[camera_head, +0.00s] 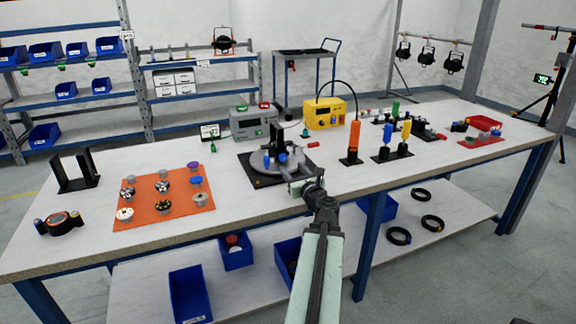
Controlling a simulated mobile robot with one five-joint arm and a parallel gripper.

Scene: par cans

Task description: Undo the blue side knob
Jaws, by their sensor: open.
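A fixture (253,173) with a dark square base and a grey round body stands near the front edge of the table, at the middle of the view. I cannot tell for sure which is the side knob. My gripper (294,178) is at the front right of the fixture, close to its grey body. It is open, and nothing shows between its jaws. My arm hides part of the fixture's front right, and I cannot tell whether the jaws touch it.
An orange mat (125,220) with several knobs lies to the left, one of them blue-topped (196,182). Behind the fixture stand a grey instrument (246,123) and a yellow one (325,113). An orange cylinder (354,140) stands to the right. The table front between mat and fixture is clear.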

